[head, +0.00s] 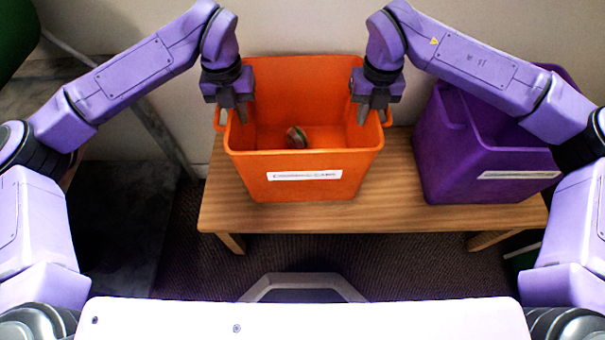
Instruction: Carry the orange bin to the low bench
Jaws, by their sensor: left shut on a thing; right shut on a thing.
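The orange bin (305,165) has a white label on its front and a small brownish object (297,137) inside on its floor. It is upright over the left part of the low wooden bench (400,190); I cannot tell whether its base touches the bench top. My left gripper (240,115) is shut on the bin's left side at the rim and handle. My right gripper (364,116) is shut on the bin's right side in the same way. The fingertips are partly hidden by the gripper bodies.
A purple bin (480,150) with a white label stands on the right part of the bench, a gap away from the orange bin. A wall (290,25) is close behind the bench. Dark carpet (410,265) lies in front. A green rounded thing (15,35) is at top left.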

